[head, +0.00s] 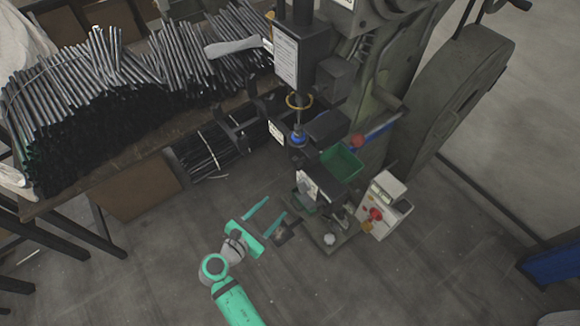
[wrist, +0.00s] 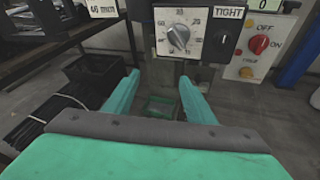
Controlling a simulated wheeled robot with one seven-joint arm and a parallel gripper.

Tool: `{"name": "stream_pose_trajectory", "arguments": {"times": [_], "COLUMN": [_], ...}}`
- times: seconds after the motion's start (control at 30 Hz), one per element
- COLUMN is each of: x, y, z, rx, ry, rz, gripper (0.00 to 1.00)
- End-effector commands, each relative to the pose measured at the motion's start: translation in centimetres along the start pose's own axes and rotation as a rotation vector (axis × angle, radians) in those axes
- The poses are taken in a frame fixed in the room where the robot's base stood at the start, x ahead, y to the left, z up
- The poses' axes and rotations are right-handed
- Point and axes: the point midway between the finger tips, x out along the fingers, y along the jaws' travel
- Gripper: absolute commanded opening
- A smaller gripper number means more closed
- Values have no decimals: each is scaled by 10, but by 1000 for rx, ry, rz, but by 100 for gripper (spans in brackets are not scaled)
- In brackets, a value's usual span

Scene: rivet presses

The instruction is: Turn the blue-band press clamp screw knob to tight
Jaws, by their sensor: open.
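A black press with a blue band (head: 298,138) on its spindle stands in the middle of the head view. In the wrist view, a grey round knob (wrist: 178,36) sits on a white dial plate with numbers, ahead of and above my fingers. To its right is a TIGHT label (wrist: 229,12) with a dark part (wrist: 224,38) below it; I cannot tell whether that part is the clamp screw knob. My teal gripper (head: 277,206) is open and empty, low at the left of the press base. Its fingers also show in the wrist view (wrist: 160,80), apart from the knob.
A control box (head: 392,208) with a red switch stands right of the press. A green bin (head: 342,162) sits on the press. A rack of metal rods (head: 120,110) fills the left. Floor (head: 150,265) around my arm is clear.

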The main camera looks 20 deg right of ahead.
Motion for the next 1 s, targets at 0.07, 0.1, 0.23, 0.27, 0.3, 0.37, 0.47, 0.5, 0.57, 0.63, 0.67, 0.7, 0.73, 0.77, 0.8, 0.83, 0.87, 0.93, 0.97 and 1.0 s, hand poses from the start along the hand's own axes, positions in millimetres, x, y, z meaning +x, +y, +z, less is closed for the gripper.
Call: {"name": "stream_pose_trajectory", "arguments": {"times": [0.07,0.1,0.23,0.27,0.3,0.37,0.47,0.5,0.57,0.63,0.67,0.7,0.73,0.77,0.8,0.83,0.87,0.93,0.97,1.0], "x": [0,-1,-10,-12,-15,-19,-21,-20,-16,-9,-5,1,5,10,18,23,28,39,44,49], "y": [22,29,46,49,52,56,58,58,56,54,52,51,49,48,46,44,43,40,39,37], "z": [28,42,76,82,89,97,104,106,108,110,112,114,115,117,119,121,122,126,128,130], "rx": [-89,-130,-230,-245,-263,-282,-300,-303,-306,-305,-305,-305,-304,-304,-304,-304,-304,-304,-303,-304], "ry": [-87,-125,-215,-230,-245,-262,-277,-279,-280,-280,-280,-280,-280,-280,-280,-279,-279,-279,-279,-279], "rz": [-63,-97,-204,-224,-247,-274,-302,-307,-311,-313,-314,-312,-313,-312,-313,-313,-312,-311,-312,-311], "gripper": [50,50,50,50,50,50,50,50,50,50,50,50,50,50,50,50,50,50,50,50]}}
